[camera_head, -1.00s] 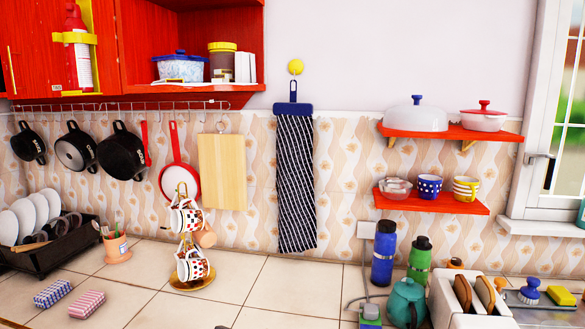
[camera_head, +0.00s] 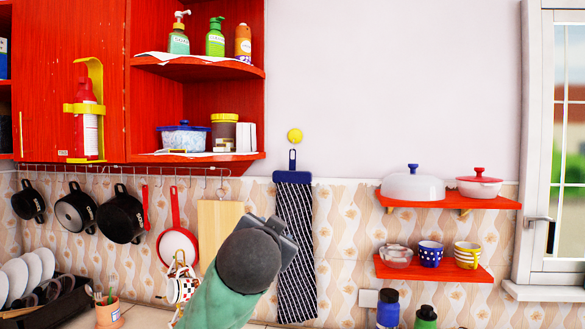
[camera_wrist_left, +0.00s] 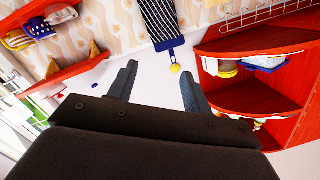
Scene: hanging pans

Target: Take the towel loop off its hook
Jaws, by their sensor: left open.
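A dark striped towel (camera_head: 296,245) hangs on the wall from a dark blue top band. Its blue loop (camera_head: 292,160) reaches up to a round yellow hook (camera_head: 295,135). In the left wrist view, which is upside down, the towel (camera_wrist_left: 158,18), loop (camera_wrist_left: 171,53) and yellow hook (camera_wrist_left: 175,68) show beyond the fingers. My left gripper (camera_wrist_left: 158,76) is open and empty, with the hook between its fingers in the picture but farther away. In the head view my left gripper (camera_head: 280,232) overlaps the towel's left edge, its fingers mostly hidden. My right gripper is out of view.
A red cabinet (camera_head: 150,75) with open shelves stands left of the hook. Pans and a cutting board (camera_head: 215,222) hang on the rail below it. Red shelves (camera_head: 450,202) with pots and cups are at right. The wall around the hook is bare.

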